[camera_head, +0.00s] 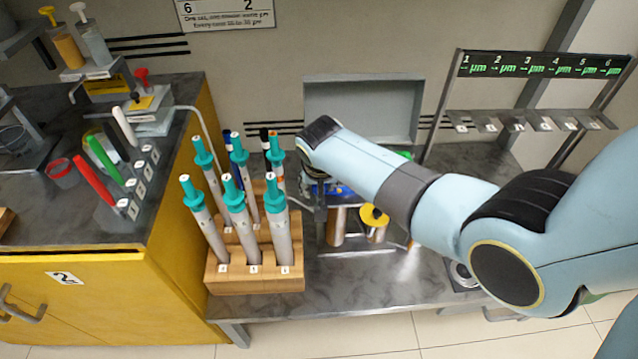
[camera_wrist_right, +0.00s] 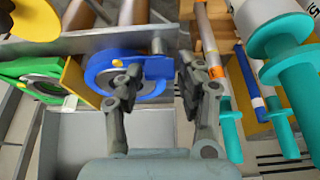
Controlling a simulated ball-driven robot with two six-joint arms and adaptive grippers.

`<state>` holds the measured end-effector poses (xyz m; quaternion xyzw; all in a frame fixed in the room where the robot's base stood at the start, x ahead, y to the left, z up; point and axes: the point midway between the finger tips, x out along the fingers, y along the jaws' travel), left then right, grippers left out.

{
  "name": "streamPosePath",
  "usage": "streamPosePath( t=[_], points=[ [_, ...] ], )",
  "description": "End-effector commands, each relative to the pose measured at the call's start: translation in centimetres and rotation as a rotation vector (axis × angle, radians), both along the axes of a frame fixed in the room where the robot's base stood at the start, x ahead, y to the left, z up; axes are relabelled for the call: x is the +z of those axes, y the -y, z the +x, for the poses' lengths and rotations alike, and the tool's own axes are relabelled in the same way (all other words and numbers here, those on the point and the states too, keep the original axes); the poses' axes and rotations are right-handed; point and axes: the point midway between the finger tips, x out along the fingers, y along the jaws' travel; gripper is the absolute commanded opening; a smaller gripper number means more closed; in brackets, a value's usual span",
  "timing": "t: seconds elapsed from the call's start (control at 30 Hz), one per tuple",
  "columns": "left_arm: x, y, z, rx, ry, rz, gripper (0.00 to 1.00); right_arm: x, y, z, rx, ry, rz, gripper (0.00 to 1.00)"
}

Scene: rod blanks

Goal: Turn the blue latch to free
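The blue latch (camera_wrist_right: 102,72) is a ring with a tab on its right side, mounted on a grey metal bar in the right wrist view. My right gripper (camera_wrist_right: 160,68) is open, with its fingers on either side of the blue tab. I cannot tell whether either finger touches it. In the head view only a little of the blue latch (camera_head: 326,188) shows beneath my right arm, which hides most of the gripper there. My left gripper is not in view.
A green latch (camera_wrist_right: 38,76) sits beside the blue one. A wooden rack (camera_head: 254,272) of teal-capped tubes stands close by on the left. A grey open box (camera_head: 363,100) is behind, and a numbered hook stand (camera_head: 540,65) is at the back right.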

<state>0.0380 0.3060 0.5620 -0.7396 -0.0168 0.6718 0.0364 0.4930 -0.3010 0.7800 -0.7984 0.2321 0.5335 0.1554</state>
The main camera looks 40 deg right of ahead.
Motion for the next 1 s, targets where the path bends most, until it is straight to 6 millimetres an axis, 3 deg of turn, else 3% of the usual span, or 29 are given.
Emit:
streamPosePath(
  t=[0.1,0.37,0.53,1.0],
  points=[
    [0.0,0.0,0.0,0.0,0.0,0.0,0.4,0.0,0.0,0.0,0.0,0.0,0.0,0.54],
    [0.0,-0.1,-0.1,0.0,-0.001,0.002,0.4,0.0,0.0,0.0,0.001,0.0,0.0,0.54],
    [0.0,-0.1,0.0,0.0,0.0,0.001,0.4,1.0,-0.3,-0.4,0.001,0.001,0.0,0.54],
    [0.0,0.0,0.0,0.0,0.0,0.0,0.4,9.2,-2.1,-3.2,0.001,0.003,0.0,0.54]
  ],
)
